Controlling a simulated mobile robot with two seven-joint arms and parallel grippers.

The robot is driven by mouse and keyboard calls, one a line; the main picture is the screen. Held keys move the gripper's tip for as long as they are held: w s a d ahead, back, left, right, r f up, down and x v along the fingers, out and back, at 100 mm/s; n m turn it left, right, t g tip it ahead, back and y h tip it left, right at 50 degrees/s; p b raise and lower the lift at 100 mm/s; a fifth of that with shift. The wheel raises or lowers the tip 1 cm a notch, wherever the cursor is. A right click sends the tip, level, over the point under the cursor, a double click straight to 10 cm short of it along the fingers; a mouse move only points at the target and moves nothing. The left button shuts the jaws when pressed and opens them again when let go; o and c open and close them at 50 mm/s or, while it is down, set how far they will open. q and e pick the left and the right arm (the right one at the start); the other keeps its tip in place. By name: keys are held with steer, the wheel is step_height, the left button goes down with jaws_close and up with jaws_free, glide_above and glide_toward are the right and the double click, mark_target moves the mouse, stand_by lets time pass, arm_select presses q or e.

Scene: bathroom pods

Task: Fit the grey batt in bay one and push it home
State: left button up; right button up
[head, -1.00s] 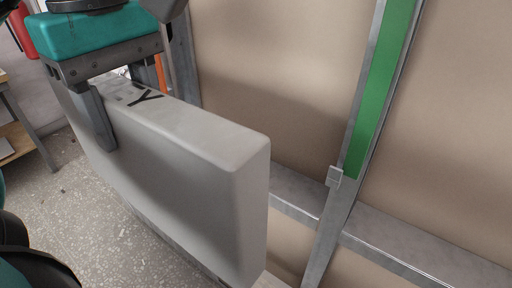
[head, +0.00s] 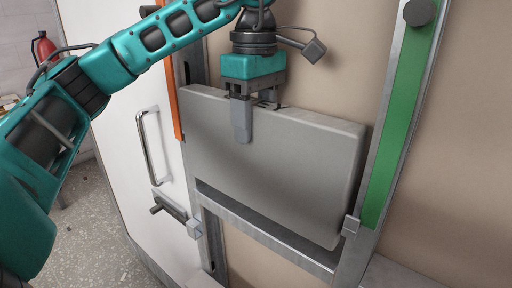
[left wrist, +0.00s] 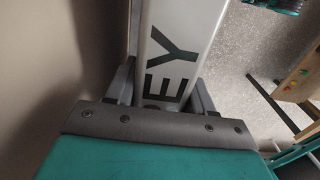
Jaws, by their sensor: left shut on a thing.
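The grey batt (head: 280,150) is a thick, pale slab, held by its top edge. My left gripper (head: 252,108) is shut on it from above, one finger down its near face; the far finger is mostly hidden. The batt hangs upright before the bay between an orange-marked stud (head: 176,112) and a green-marked stud (head: 393,120), its lower edge just above a metal cross rail (head: 262,232). I cannot tell how deep it sits between the studs. In the left wrist view, the batt's lettered edge (left wrist: 185,25) runs between the fingers. My right gripper is not in view.
Small metal clips stand at the left (head: 194,228) and right (head: 350,226) studs near the rail. A white panel with a handle (head: 148,150) is at the left. A red extinguisher (head: 45,48) stands far left. Speckled floor (head: 75,235) shows at the lower left.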

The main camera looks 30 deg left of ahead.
mark_target(256, 145)
arm_select(q)
steer(key=shift+f, duration=0.55)
steer(key=f, duration=0.3)
steer(key=shift+w+f, duration=0.2)
steer(key=shift+f, duration=0.1)
steer(key=o, duration=1.2)
steer(key=shift+c, duration=0.2)
step_height(256, 145, up, 12)
steer(key=p, duration=0.3)
